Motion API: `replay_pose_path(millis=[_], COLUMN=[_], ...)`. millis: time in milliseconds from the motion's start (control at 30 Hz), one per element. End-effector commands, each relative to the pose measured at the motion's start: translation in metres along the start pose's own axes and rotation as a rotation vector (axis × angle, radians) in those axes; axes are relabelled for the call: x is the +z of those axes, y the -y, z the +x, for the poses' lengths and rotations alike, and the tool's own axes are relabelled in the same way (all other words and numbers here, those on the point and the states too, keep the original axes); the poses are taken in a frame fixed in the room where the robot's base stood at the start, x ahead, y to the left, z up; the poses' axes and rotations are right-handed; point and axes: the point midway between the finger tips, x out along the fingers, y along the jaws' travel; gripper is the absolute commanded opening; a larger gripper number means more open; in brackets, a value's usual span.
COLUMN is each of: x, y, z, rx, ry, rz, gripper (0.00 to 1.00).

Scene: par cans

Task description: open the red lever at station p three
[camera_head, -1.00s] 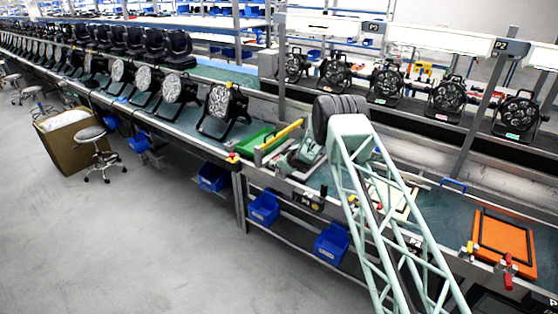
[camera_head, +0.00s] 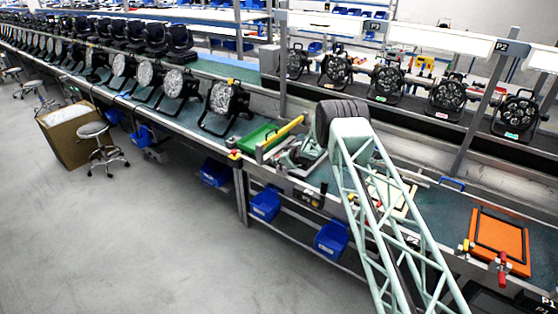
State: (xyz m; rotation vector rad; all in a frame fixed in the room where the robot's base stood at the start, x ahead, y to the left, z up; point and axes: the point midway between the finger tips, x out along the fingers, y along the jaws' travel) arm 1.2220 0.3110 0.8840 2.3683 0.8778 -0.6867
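The P3 sign (camera_head: 373,27) hangs on the upper rail, above the bench. A green tray (camera_head: 262,137) with a yellow bar (camera_head: 280,138) lies on the bench left of my arm. A small dark-red upright piece (camera_head: 323,188) stands at the bench's front edge by my wrist; I cannot tell whether it is the station p three lever. My gripper (camera_head: 291,166) is low over the bench just right of the green tray, partly hidden by my arm. Its fingers are too small to make out, and I cannot tell whether it touches anything.
An orange plate (camera_head: 498,243) lies at the right, with another red lever (camera_head: 502,268) at its front edge. Par cans (camera_head: 388,82) line the back shelf. Blue bins (camera_head: 331,240) hang below the bench. A stool (camera_head: 97,145) and carton (camera_head: 66,137) stand on the open floor.

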Motion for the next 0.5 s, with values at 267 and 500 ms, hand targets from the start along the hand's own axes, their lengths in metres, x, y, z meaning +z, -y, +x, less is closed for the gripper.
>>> replay_pose_path(millis=[267, 500], x=[0.0001, 0.0000], y=[-0.0003, -0.0004], z=[0.0000, -0.0001], rx=[0.000, 0.000], ry=[0.000, 0.000], rz=[0.001, 0.000], gripper=[0.22, 0.27])
